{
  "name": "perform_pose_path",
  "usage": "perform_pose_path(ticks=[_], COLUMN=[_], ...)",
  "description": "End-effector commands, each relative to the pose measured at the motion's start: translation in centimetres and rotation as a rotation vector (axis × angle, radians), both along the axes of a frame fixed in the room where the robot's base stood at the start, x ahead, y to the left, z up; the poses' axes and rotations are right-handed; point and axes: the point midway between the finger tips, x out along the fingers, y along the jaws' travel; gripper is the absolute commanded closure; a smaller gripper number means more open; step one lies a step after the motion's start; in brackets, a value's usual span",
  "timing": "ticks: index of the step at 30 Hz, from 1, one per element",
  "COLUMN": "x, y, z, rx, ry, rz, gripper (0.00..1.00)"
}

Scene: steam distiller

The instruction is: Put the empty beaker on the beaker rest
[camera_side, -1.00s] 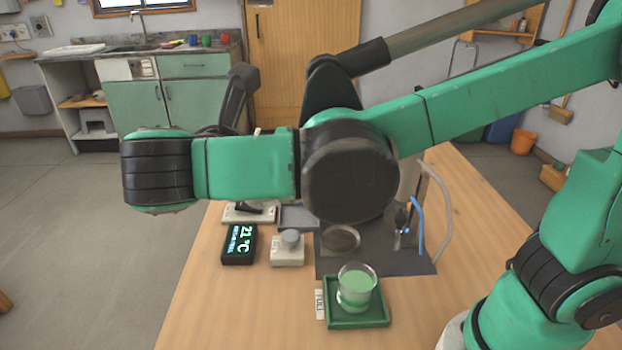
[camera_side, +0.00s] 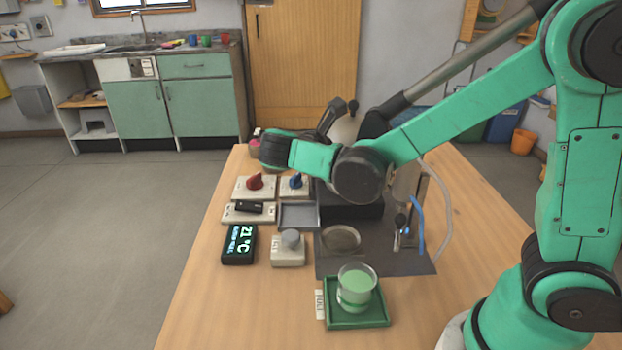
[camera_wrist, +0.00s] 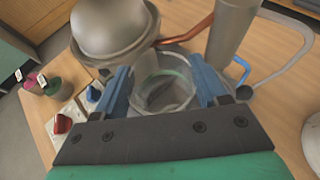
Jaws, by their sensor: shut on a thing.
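My gripper (camera_wrist: 165,88) has two blue fingers, shut on the sides of a clear beaker (camera_wrist: 181,105) in the wrist view. The beaker looks empty, with a faint pale band near its rim. My gripper's fingers and this beaker cannot be made out behind my arm in the side view. A shallow grey tray (camera_side: 300,216) and a round grey disc (camera_side: 341,238) are on the table; I cannot tell which is the beaker rest. A beaker of green liquid (camera_side: 356,287) stands in a green tray (camera_side: 342,322) marked FULL.
A large round metal flask (camera_wrist: 112,30) and a copper pipe (camera_wrist: 190,32) are close to the held beaker. A red knob (camera_side: 255,182), a blue knob (camera_side: 296,181) and a temperature display (camera_side: 239,244) are at the left. A blue tube (camera_side: 419,225) stands at the right.

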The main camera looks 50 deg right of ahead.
Motion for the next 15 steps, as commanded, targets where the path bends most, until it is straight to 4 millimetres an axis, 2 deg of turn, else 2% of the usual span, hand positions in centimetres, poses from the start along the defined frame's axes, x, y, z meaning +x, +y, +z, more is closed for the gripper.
perform_pose_path(ticks=[3,9,15], x=[0.1,0.0,0.1], y=[0.0,0.0,0.0], z=[-2.7,-6.5,-8.1], rx=[0.000,0.000,0.000], ry=[0.000,0.000,0.000], rz=[0.000,0.000,0.000], gripper=[0.95,0.95,0.95])
